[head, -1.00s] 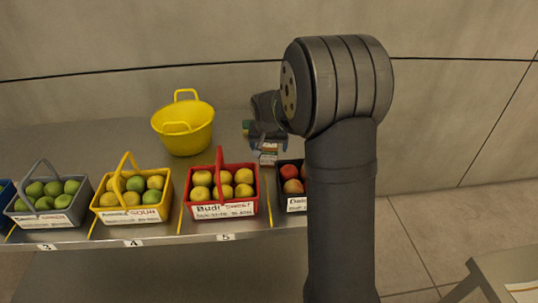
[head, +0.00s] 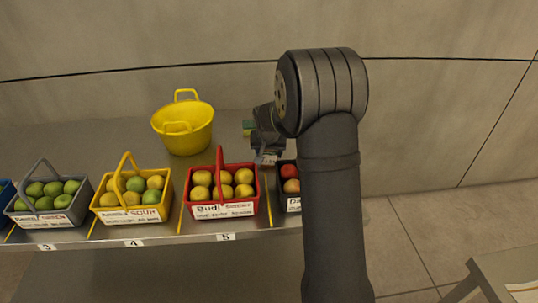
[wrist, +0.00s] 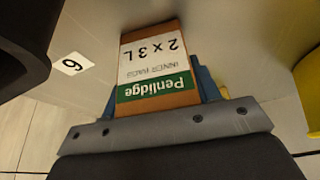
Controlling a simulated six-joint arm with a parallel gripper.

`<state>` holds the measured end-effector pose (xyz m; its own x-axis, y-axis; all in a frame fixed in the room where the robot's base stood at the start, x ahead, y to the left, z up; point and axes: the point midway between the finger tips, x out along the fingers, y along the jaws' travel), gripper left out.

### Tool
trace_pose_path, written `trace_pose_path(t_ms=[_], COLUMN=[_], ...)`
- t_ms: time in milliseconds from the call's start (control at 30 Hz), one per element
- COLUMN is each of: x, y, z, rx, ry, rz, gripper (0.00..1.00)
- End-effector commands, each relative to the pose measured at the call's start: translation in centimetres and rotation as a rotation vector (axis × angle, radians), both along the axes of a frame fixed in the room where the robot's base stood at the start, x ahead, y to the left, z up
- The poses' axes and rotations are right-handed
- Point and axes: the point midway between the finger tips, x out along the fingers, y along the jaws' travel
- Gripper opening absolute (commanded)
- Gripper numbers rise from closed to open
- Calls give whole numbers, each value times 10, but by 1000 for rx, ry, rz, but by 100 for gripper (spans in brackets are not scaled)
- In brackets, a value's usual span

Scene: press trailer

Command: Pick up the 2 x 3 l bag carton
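The 2 x 3 L bag carton (wrist: 155,65) is a small brown box with a white and green label reading "Penlidge, inner bags, 2 x 3 L". In the wrist view it lies between the blue fingers of my gripper (wrist: 158,95), which sit close against both its sides. In the head view my gripper (head: 267,157) points down at the counter behind the dark basket, and only a little of the carton (head: 267,159) shows. Whether the carton rests on the counter or hangs just clear of it I cannot tell.
A dark basket of red and orange fruit (head: 293,205) stands just in front, partly behind my arm. A red basket (head: 228,210) is to the left, and a yellow tub (head: 184,139) further back. Counter between is clear.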

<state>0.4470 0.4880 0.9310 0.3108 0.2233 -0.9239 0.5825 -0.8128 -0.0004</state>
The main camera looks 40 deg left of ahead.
Motion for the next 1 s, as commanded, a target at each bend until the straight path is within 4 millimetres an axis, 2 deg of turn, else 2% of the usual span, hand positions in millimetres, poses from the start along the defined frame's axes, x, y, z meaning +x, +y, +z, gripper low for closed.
trace_pose_path(t_ms=[33,67,100,367,467,800,900,1000], x=[0,0,0,0,0,0,4,17], y=[0,0,0,0,1,0,-3,-14], z=[0,0,0,5,18,84,94,100], rx=[0,0,1,2,3,3,-1,-4], ry=[0,0,-1,-1,-3,-3,-1,3], rz=[0,0,0,0,0,0,0,5], gripper=[37,31,30,30,30,30,30,30])
